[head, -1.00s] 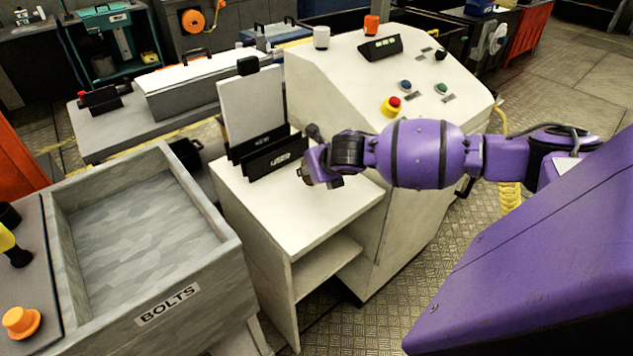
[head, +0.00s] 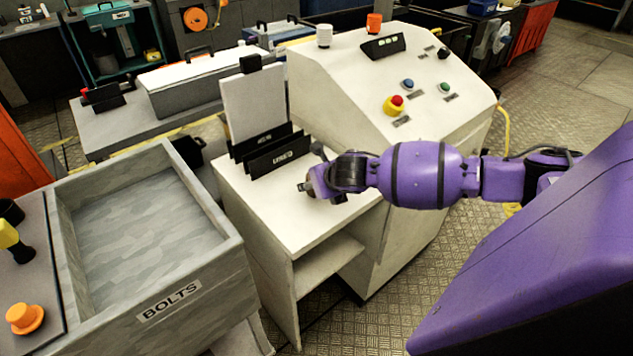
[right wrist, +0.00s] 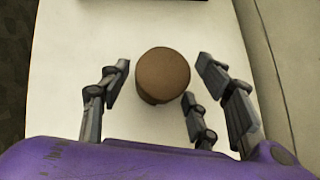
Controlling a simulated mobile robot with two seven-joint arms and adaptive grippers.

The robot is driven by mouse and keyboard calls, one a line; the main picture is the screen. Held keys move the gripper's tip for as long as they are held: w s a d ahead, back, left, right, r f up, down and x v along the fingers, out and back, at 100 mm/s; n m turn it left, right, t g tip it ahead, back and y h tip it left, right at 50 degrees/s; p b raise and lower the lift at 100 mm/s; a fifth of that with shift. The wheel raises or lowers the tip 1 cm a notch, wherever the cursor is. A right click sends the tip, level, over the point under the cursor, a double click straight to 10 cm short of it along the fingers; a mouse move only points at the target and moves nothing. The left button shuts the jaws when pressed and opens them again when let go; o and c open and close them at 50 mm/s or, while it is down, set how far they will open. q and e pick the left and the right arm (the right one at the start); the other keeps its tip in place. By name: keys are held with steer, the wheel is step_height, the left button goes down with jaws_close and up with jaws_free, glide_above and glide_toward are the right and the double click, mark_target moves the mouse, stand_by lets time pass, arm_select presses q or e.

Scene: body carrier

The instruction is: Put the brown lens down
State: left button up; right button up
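The brown lens (right wrist: 162,76), a short round disc, is on the white top (right wrist: 75,75) in the right wrist view. It lies between the spread fingers of my right gripper (right wrist: 163,66), with gaps visible on both sides. In the head view my right gripper (head: 313,188) is low over the white side table (head: 240,190), in front of the black holders; the lens is hidden there. My right gripper is open. My left gripper is not in view.
Black labelled holders (head: 280,157) with an upright white panel (head: 255,105) stand behind the gripper. A sloped control console (head: 350,85) with buttons is to the right. A grey BOLTS bin (head: 215,262) stands at the left front.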

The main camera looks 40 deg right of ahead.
steer(key=shift+r, duration=0.25)
steer(key=p+v, duration=0.1)
steer(key=v, duration=1.1)
steer(key=shift+d+f, duration=0.1)
steer(key=shift+f, duration=0.05)
